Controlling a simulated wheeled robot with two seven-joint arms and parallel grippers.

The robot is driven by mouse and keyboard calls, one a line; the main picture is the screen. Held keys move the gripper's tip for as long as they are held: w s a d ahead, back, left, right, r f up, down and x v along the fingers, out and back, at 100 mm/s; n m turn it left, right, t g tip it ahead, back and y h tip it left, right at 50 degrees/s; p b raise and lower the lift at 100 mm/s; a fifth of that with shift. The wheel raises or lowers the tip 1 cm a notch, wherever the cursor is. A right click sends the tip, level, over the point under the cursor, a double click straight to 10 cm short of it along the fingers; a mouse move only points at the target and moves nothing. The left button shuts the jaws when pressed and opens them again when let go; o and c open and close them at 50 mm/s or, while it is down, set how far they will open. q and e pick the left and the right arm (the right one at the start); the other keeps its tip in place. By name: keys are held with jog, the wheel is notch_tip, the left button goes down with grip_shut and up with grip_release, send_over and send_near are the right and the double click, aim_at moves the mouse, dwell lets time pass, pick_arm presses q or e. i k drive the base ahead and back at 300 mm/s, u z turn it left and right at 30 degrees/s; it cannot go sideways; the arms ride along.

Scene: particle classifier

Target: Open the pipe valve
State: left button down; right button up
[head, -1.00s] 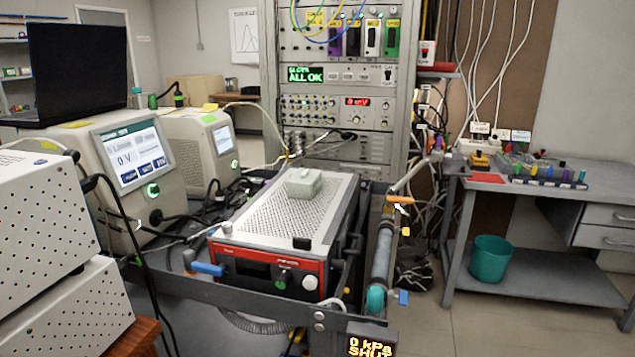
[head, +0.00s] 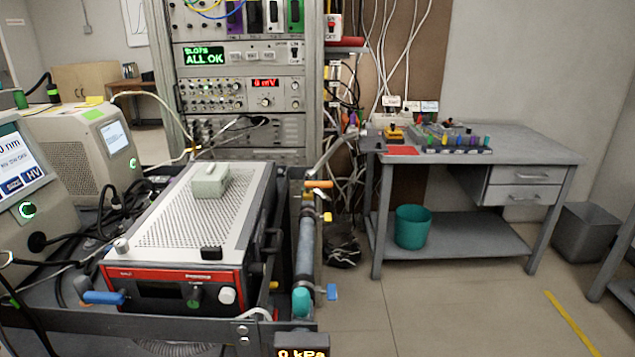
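A grey pipe (head: 305,245) runs along the right side of the cart. An orange lever (head: 319,184) sits across the pipe's far end. A small blue handle (head: 332,292) is beside its near end, close to a teal fitting (head: 301,302). Another blue handle (head: 103,297) is at the cart's front left. A display (head: 302,353) at the bottom edge reads 0 kPa; its lower line is cut off. I cannot tell which handle is the pipe valve's. Neither of my grippers is in view.
A red-fronted instrument (head: 180,285) fills the cart, with a pale green block (head: 210,180) on top. An equipment rack (head: 245,130) stands behind. A grey workbench (head: 540,150) with a teal bin (head: 412,227) is at right.

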aim_at(308, 185)
jog(key=z, duration=0.4)
jog(key=k, duration=0.5)
jog(key=z, duration=0.9)
jog(key=i, duration=2.1)
jog(key=u, duration=1.5)
jog(key=i, duration=0.95)
jog(key=u, duration=1)
